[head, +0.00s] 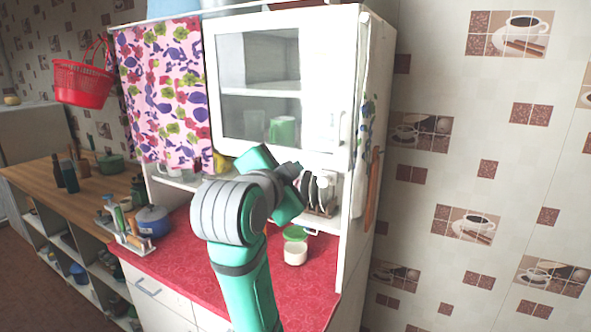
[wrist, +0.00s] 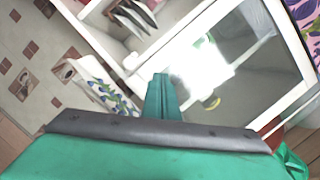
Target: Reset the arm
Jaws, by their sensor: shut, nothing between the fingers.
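My gripper (wrist: 161,80) shows in the wrist view as a teal finger shape below the middle, with its fingers together and nothing between them. In the head view my teal and grey arm rises from the bottom and bends in front of the white cabinet (head: 355,120). Its end is near the lower edge of the cabinet's glass door, and the fingertips cannot be made out there. In the wrist view the glass door lies beyond the fingers, tilted in the picture.
A dish rack with plates (head: 323,190) stands under the cabinet door. A green mug (head: 283,130) is behind the glass. A floral curtain (head: 165,90) and red basket (head: 82,84) hang left.

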